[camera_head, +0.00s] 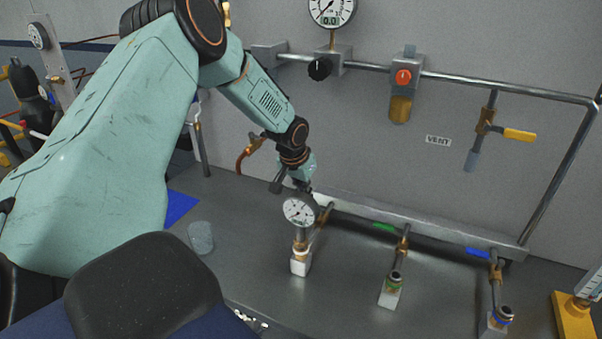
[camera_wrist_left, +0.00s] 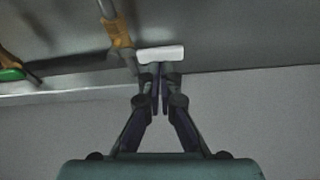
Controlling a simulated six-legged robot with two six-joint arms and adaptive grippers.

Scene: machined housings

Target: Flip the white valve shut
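The white valve handle (camera_wrist_left: 160,53) shows in the left wrist view, sticking out sideways from a brass valve body (camera_wrist_left: 115,32) on a grey pipe. In the head view I cannot make out the white handle; my gripper and a round gauge cover that area. My left gripper (camera_head: 292,186) is low in front of the wall, by the left end of the manifold bar. In the left wrist view its fingers (camera_wrist_left: 161,82) are together, with the tips right at the white handle. I cannot tell whether they touch it. My right gripper is not in view.
A round gauge (camera_head: 300,209) stands just below my gripper. A green handle (camera_wrist_left: 12,73) is at the left of the wrist view. The manifold bar (camera_head: 430,228) runs right, with brass valves below it. A yellow-handled vent valve (camera_head: 519,135) and a clear cup (camera_head: 201,237) stand apart.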

